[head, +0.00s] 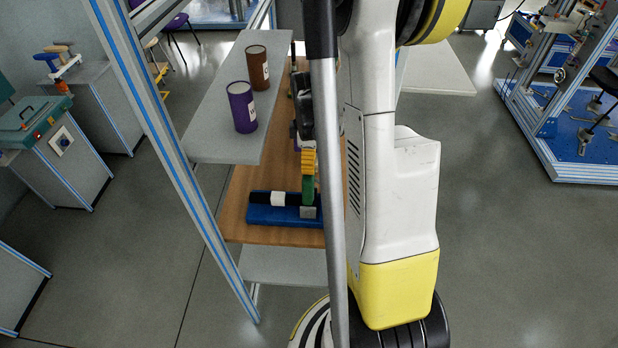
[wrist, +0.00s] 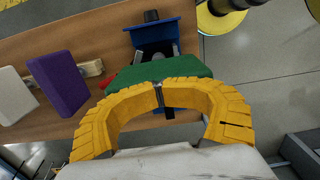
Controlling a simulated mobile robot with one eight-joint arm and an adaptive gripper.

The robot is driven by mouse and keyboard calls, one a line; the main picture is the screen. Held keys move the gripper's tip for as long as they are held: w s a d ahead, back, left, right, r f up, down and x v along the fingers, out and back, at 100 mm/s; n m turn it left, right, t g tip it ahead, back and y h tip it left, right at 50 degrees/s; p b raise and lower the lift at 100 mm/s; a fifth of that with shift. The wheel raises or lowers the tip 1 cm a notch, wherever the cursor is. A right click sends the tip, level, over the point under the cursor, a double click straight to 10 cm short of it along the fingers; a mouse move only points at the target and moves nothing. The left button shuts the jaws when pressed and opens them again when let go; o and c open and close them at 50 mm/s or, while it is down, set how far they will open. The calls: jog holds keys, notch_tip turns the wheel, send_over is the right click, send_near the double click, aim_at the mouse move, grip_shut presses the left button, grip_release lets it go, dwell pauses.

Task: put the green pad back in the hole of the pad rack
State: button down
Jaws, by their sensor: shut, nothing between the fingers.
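The green pad (wrist: 160,72) lies just beyond my gripper's fingertips in the wrist view. In the head view the green pad (head: 308,190) is upright above a grey block on the blue base. My gripper (wrist: 158,88) has yellow fingers closed in an arch, tips together and empty; whether they touch the pad I cannot tell. It also shows in the head view (head: 308,160), just above the pad. A purple pad (wrist: 58,82) and a white pad (wrist: 14,96) stand to the left in the wrist view.
The blue base (head: 262,215) with a black and white bar sits on the wooden tabletop (head: 238,200). A grey shelf (head: 215,130) above holds a purple can (head: 242,106) and a brown can (head: 257,67). A frame post (head: 165,140) stands left.

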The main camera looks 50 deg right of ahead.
jog(key=shift+w, duration=0.1)
jog(key=shift+r, duration=0.2)
jog(key=shift+r+p, duration=1.4)
jog(key=shift+r, duration=0.5)
jog(key=shift+r+p, duration=1.25)
jog(key=shift+r, duration=0.8)
jog(key=c, duration=1.8)
grip_release()
